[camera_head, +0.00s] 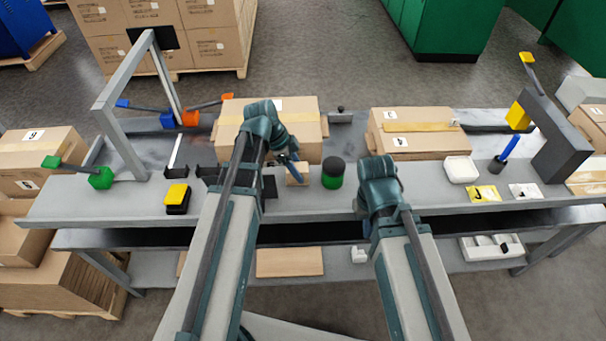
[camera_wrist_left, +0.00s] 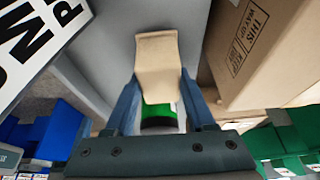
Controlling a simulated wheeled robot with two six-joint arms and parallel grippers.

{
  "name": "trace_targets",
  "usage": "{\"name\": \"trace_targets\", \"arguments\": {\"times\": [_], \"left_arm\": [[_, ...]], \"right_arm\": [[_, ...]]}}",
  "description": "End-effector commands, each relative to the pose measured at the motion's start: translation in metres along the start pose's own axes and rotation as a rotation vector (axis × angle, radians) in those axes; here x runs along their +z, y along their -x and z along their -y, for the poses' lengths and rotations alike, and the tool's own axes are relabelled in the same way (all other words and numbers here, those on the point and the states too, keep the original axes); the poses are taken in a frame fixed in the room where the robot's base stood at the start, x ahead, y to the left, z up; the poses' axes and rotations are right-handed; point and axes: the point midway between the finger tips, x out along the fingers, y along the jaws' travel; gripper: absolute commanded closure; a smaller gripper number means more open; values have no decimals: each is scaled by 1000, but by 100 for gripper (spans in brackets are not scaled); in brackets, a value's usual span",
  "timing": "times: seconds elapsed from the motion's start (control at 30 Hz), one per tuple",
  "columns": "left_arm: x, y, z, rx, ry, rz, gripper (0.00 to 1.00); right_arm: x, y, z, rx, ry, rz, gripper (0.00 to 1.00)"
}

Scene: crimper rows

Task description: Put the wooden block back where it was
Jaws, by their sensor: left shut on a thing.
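The wooden block (camera_head: 297,174) is light tan and sits at the tips of my left gripper (camera_head: 290,162), over the near middle of the grey bench. In the left wrist view the wooden block (camera_wrist_left: 157,62) is between the two blue-grey fingers of my left gripper (camera_wrist_left: 163,95), which is shut on it. I cannot tell whether its bottom touches the bench. The right arm's wrist (camera_head: 378,180) is over the front of the bench, right of the block. The right jaws are hidden, so I cannot tell their state.
A green can with a black top (camera_head: 332,174) stands close right of the block; green shows behind it in the left wrist view (camera_wrist_left: 158,112). A carton (camera_head: 275,130) is behind the block. A yellow-black thing (camera_head: 177,197) lies left. Bare bench (camera_head: 430,190) lies right of the right wrist.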

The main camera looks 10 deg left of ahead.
Motion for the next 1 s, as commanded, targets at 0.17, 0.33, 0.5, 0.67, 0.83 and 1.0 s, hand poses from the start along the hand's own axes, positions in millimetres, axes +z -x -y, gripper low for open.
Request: {"name": "trace_targets", "arguments": {"times": [0.17,0.33,0.5,0.67,0.83,1.0], "left_arm": [[3,-1,0,0,-1,0,90],[4,-3,0,0,-1,0,90],[4,-4,0,0,-1,0,29],[4,-4,0,0,-1,0,15],[4,-4,0,0,-1,0,15],[3,-1,0,0,-1,0,15]], "right_arm": [[0,-2,0,0,0,0,100],[0,-4,0,0,0,0,100],[0,-5,1,0,0,0,100],[0,-5,1,0,0,0,100],[0,-5,1,0,0,0,100],[0,-2,0,0,0,0,100]]}}
